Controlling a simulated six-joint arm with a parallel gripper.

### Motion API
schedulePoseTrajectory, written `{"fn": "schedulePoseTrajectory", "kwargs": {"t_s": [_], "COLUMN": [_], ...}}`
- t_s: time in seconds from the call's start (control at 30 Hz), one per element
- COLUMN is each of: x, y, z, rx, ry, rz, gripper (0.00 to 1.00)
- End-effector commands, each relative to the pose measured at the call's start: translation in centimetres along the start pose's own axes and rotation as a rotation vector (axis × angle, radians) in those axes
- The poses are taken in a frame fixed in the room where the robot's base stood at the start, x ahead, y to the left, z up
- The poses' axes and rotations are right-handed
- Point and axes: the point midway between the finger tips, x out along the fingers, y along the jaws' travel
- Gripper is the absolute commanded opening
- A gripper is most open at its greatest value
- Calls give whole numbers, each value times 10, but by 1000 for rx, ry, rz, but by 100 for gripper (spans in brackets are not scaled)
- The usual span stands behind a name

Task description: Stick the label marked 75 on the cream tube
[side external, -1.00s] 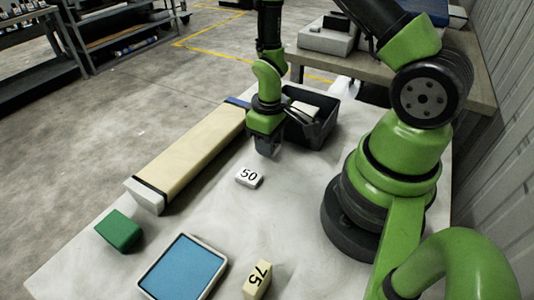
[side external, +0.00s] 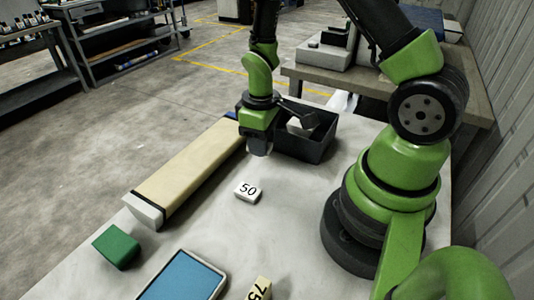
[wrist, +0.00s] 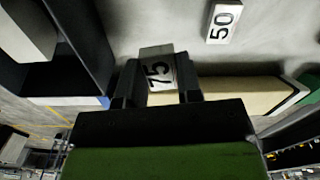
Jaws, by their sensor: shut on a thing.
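The cream tube (side external: 190,165) lies along the left side of the white table, with a black band and pale cap at its near end and a blue band at its far end. It also shows in the wrist view (wrist: 235,92). In the wrist view my gripper (wrist: 157,92) is shut on a pale label marked 75 (wrist: 157,72). The label overlaps the tube's edge in that picture; I cannot tell whether they touch.
A white label marked 50 (side external: 248,192) lies mid-table. A green block (side external: 117,247), a blue pad (side external: 182,278) and a cream block marked 75 (side external: 259,289) are nearer the front. The dark bin (side external: 308,148) stands right of my gripper, holding a pale item.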

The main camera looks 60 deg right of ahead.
Motion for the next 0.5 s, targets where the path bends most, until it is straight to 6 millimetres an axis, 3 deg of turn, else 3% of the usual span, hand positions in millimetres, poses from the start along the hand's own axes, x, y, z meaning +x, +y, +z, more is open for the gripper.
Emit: {"fn": "schedulePoseTrajectory", "kwargs": {"t_s": [0.3,0.5], "x": [-26,-50], "y": [-17,-34], "z": [-74,-108], "rx": [-739,-1156], "ry": [4,3], "rz": [5,5], "gripper": [14,14]}}
